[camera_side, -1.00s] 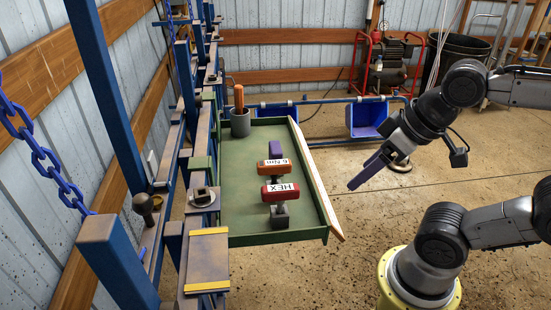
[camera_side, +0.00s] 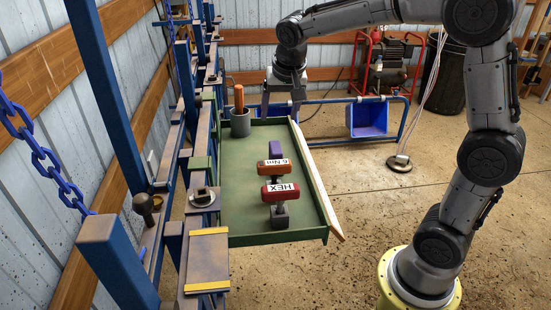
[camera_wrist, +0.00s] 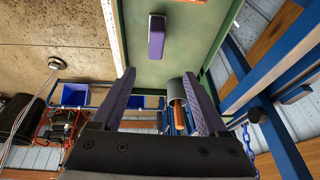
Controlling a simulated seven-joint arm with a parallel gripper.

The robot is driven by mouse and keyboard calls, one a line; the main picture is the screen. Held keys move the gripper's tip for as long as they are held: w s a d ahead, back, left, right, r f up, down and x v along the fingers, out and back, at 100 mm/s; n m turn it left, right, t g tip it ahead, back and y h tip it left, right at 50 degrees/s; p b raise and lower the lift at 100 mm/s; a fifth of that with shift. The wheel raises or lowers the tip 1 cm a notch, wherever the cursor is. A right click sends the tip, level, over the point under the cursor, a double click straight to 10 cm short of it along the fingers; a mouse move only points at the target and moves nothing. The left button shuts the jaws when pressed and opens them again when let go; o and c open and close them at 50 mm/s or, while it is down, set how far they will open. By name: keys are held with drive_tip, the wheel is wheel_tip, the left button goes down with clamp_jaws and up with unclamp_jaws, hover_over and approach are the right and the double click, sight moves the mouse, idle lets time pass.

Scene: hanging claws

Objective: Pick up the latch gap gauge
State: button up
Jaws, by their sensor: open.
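No item in view is labelled as the latch gap gauge. A small purple block (camera_side: 275,149) lies on the green tray (camera_side: 240,190); it also shows in the wrist view (camera_wrist: 157,36), ahead of the fingers. Nearer the side camera on the tray are an orange tool marked 6 Nm (camera_side: 273,167) and a red tool marked HEX (camera_side: 281,190). A grey cup (camera_side: 240,122) at the tray's far end holds an orange-handled tool (camera_side: 239,97). My gripper (camera_side: 281,110) is open and empty at the tray's far end, right of the cup; in the wrist view its fingers (camera_wrist: 160,76) point towards the tray.
A blue rack with posts and ledges (camera_side: 180,150) runs along the tray's left side. A pale strip (camera_side: 318,180) edges its right side. The tray's middle left is clear.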

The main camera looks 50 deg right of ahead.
sight(276, 148)
drive_tip(key=shift+g, duration=0.6)
drive_tip(key=x, duration=1.3)
drive_tip(key=shift+w, duration=0.1)
drive_tip(key=shift+x, duration=2.8)
drive_tip(key=shift+w+a, duration=0.1)
drive_tip(key=shift+w, duration=0.1)
clamp_jaws()
